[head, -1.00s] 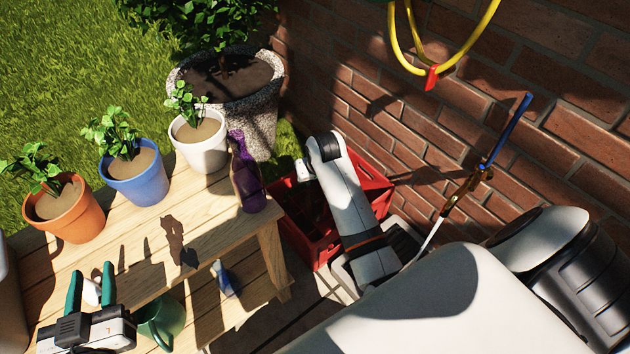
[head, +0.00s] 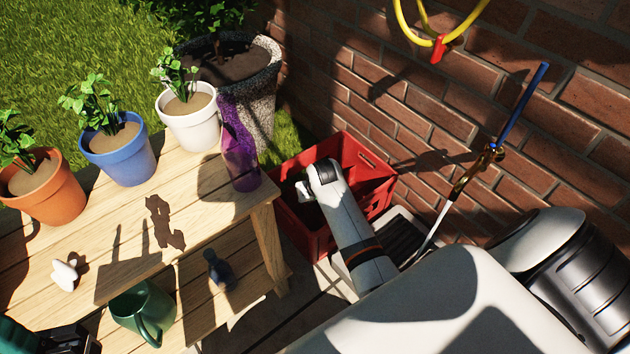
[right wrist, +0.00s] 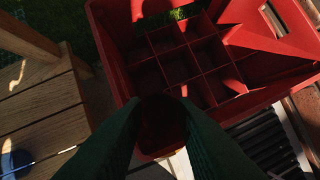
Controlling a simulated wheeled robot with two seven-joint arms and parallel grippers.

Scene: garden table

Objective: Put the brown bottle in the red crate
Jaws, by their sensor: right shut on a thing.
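The red crate (head: 312,240) stands on the ground between the table and the brick wall. In the right wrist view the crate (right wrist: 125,65) shows its divided compartments. My right gripper (right wrist: 161,104) is above the crate's near side, its green fingers shut on a dark, round, brownish thing (right wrist: 162,122), seemingly the brown bottle. It is in deep shadow, and its height over the rim is hard to judge. In the head view my right arm hides this gripper and bottle. My left gripper (head: 40,338) is cut off at the bottom left corner; its opening is unclear.
A purple bottle (head: 240,160) stands at the table's right end, near the crate. Orange (head: 45,192), blue (head: 120,155) and white (head: 190,122) plant pots line the back. A dark bottle (head: 217,270) is lower down.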

